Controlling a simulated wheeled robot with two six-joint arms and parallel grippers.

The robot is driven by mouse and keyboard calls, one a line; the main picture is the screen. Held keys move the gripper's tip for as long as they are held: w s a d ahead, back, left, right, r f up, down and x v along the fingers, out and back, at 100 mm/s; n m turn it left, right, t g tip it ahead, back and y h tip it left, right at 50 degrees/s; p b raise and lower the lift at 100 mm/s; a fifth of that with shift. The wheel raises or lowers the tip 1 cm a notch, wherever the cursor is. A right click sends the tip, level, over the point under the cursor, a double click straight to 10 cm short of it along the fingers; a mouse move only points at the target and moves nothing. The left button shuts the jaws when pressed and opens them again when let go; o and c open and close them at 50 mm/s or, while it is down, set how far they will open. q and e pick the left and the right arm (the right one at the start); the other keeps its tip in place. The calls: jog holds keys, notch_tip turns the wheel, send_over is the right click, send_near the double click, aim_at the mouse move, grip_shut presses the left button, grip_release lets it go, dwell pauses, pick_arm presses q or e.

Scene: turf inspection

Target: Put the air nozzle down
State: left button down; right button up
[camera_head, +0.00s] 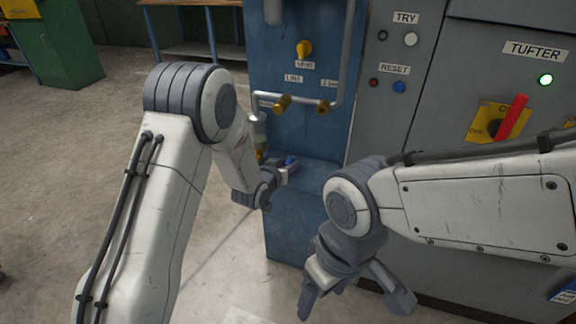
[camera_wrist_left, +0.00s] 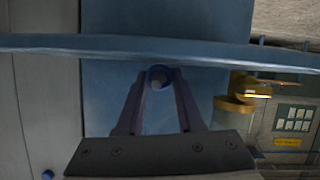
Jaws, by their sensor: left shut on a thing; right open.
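The air nozzle (camera_head: 291,161) is a small blue piece at the blue cabinet, above its ledge (camera_head: 318,178). My left gripper (camera_head: 284,168) is shut on it, and my arm and wrist hide part of it. In the left wrist view, a round blue end with a grey centre, the nozzle (camera_wrist_left: 158,78), shows between the fingertips of the gripper (camera_wrist_left: 158,88). Whether it touches the ledge I cannot tell. My right gripper (camera_head: 355,298) is open and empty, low in front of the machine.
Pipes with brass valves (camera_head: 303,104) run on the blue cabinet above my left gripper. A brass fitting (camera_wrist_left: 243,88) over a pale bowl stands close to the right in the wrist view. The grey tufter panel (camera_head: 440,90) has buttons and a red handle (camera_head: 511,117).

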pick_arm(q)
jog(key=shift+f, duration=0.25)
jog(key=c, duration=0.5)
grip_release()
jog(key=shift+c, duration=0.2)
jog(key=shift+r, duration=0.2)
jog(key=s+a+r+m+g+y, duration=0.1)
jog(key=s+r+g, duration=0.2)
jog(key=s, duration=1.1)
jog(key=s+a+r+m+g+y, duration=0.1)
jog(key=s+g, duration=0.4)
jog(key=s, duration=0.8)
jog(key=s+a+r+m+g+y, duration=0.1)
jog(key=s+r+m+g+y, duration=0.1)
jog(key=s, duration=1.2)
notch_tip(320, 180, up, 4)
jog(key=m+g, duration=0.1)
jog(key=g, duration=0.1)
jog(key=shift+s+f+g+p, duration=0.2)
jog(key=shift+s+g+p, duration=0.1)
jog(key=shift+s+p, duration=0.05)
